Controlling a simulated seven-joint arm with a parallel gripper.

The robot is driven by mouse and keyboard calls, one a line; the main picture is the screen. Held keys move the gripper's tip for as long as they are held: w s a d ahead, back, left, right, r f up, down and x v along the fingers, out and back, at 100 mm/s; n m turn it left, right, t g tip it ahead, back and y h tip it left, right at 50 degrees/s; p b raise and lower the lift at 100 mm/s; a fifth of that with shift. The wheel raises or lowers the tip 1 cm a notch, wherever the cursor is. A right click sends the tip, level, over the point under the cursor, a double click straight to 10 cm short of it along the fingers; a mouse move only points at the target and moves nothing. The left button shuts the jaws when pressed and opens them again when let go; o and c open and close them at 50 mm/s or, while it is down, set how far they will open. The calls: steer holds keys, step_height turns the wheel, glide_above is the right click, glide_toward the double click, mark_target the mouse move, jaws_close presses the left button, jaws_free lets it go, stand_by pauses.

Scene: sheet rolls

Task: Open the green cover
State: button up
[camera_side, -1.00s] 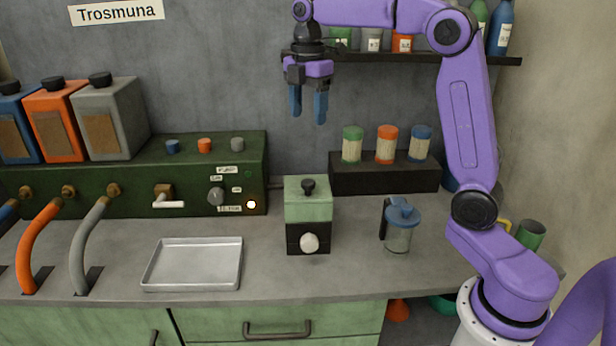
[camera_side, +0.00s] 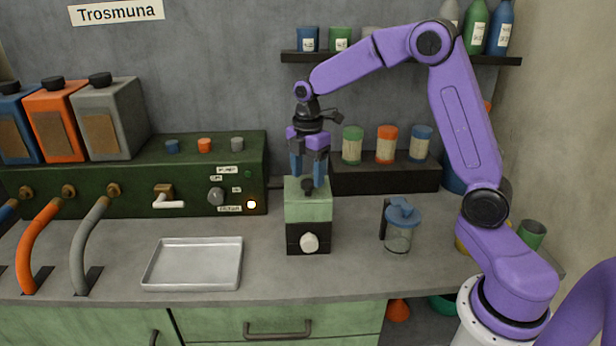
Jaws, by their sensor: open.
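The green cover (camera_side: 308,209) is the pale green upper part of a small box on the counter. It sits closed on a black base (camera_side: 307,238) with a white round knob (camera_side: 309,243) on its front.
An empty metal tray (camera_side: 194,265) lies to the left, and a jug with a blue lid (camera_side: 399,228) stands to the right. Behind are a dark green pump unit (camera_side: 130,190) and a black riser (camera_side: 385,179) with several jars. A shelf (camera_side: 400,57) with bottles hangs above.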

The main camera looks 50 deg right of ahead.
steer(key=shift+f, duration=0.85)
steer(key=shift+c, duration=0.3)
